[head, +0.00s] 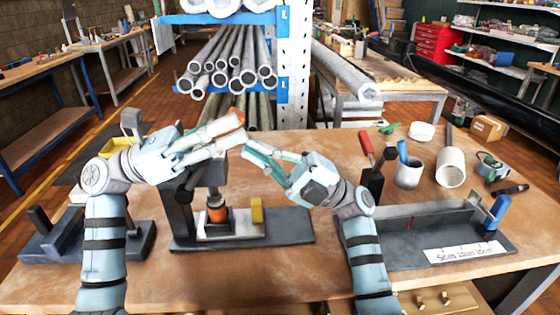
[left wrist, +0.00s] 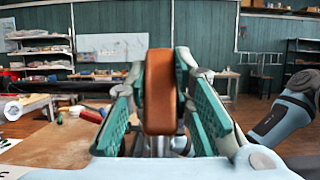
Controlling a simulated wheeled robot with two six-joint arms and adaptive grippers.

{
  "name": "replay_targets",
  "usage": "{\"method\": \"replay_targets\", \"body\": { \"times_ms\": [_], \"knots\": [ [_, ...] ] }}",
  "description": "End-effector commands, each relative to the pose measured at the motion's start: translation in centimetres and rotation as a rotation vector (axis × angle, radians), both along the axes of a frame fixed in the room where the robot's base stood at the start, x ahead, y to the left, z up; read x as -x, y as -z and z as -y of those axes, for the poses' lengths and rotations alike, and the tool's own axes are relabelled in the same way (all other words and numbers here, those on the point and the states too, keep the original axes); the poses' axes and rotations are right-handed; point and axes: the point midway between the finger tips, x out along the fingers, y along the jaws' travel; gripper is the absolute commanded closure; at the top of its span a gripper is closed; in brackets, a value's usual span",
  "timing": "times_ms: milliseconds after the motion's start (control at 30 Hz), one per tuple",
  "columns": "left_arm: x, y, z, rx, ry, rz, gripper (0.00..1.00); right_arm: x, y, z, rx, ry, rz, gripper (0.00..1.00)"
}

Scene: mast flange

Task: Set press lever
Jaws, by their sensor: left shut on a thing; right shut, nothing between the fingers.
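The lever's orange-brown handle (head: 236,118) shows at the fingertips of my left gripper (head: 238,135). In the left wrist view the handle (left wrist: 160,90) stands upright between the two green finger pads, and the gripper is shut on it. The press has a dark base plate (head: 290,226), an upright partly hidden behind my left arm, and an orange-and-black cylinder (head: 217,212) over a light plate. A yellow block (head: 256,211) stands at the plate's right end. My right gripper (head: 252,154) is shut and empty, just below and right of the left fingertips.
A dark fixture (head: 50,240) stands left of the press. A pipe rack (head: 225,65) stands behind the table.

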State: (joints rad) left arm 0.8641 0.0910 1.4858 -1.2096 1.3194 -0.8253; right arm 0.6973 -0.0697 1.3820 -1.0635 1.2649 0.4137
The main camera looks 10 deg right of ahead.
Motion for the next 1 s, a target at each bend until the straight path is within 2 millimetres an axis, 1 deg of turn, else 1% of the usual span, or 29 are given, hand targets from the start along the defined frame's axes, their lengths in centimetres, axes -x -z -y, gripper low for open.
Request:
{"method": "replay_targets", "body": {
  "times_ms": [33, 167, 467, 700, 900, 933, 1000],
  "knots": [
    [0.0, 0.1, 0.0, -0.001, 0.002, -0.002, 1.00, 0.0, -0.3, -0.5, -0.001, -0.001, 0.001, 1.00],
    [0.0, 0.1, 0.0, -0.001, 0.001, -0.003, 1.00, 0.0, -0.8, -1.1, 0.000, 0.001, 0.000, 1.00],
    [0.0, 0.1, 0.0, -0.001, 0.001, -0.003, 1.00, 0.0, -0.9, -1.2, 0.001, 0.001, -0.001, 1.00],
    [0.0, 0.3, 0.1, -0.006, 0.002, -0.002, 1.00, 0.0, -2.2, -2.5, 0.058, -0.001, 0.003, 1.00],
    [0.0, 0.4, 0.2, -0.006, 0.004, -0.005, 1.00, 0.1, -2.5, -2.6, 0.054, -0.001, 0.006, 1.00],
    [0.0, 0.4, 0.2, -0.005, 0.004, -0.006, 0.74, 0.1, -2.5, -2.6, 0.053, -0.001, 0.006, 1.00],
    [0.0, 0.4, 0.2, -0.005, 0.004, -0.006, 0.63, 0.1, -2.5, -2.6, 0.052, -0.001, 0.006, 1.00]
  ]
}}
